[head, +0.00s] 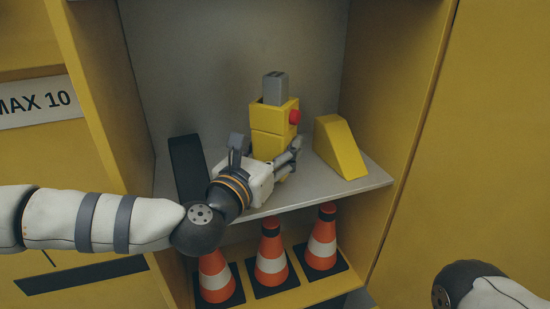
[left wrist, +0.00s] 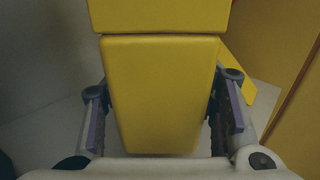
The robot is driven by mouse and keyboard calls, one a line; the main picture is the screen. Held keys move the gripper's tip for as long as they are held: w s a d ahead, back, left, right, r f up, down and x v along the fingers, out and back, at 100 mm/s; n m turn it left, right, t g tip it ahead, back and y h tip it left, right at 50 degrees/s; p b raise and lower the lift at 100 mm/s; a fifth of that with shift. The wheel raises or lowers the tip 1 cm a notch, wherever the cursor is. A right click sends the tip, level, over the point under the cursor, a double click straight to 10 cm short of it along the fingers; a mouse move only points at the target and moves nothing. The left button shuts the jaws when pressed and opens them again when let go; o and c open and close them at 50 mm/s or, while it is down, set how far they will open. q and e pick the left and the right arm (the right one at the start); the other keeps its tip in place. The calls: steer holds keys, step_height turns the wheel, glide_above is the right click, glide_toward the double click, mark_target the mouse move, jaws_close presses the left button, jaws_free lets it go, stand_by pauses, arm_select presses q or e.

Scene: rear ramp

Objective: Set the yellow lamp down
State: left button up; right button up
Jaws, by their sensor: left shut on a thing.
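The yellow lamp (head: 270,118) is a blocky yellow body with a grey top piece and a red knob on its right side. It is upright over the grey shelf (head: 350,190) in the yellow cabinet. My left gripper (head: 265,152) reaches in from the left and is shut on the lamp's lower part. In the left wrist view the gripper's fingers (left wrist: 165,110) flank the yellow lamp body (left wrist: 160,85) on both sides. The lamp's underside is hidden, so I cannot tell whether it touches the shelf. My right gripper is out of view.
A yellow wedge (head: 341,150) stands on the shelf to the right of the lamp. A dark upright block (head: 187,165) stands to the left. Three orange-and-white cones (head: 270,262) stand on the level below. Cabinet walls close in the shelf on both sides.

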arm_select(q)
steer(key=shift+f, duration=0.8)
steer(key=shift+f, duration=0.1)
steer(key=shift+f, duration=0.15)
steer(key=o, duration=1.5)
steer(key=shift+s+a+r, duration=0.1)
steer(key=shift+s+r, duration=0.05)
steer(key=shift+r, duration=0.05)
steer(key=v, duration=1.1)
steer(key=shift+s+a, duration=0.15)
steer(key=shift+s, duration=0.15)
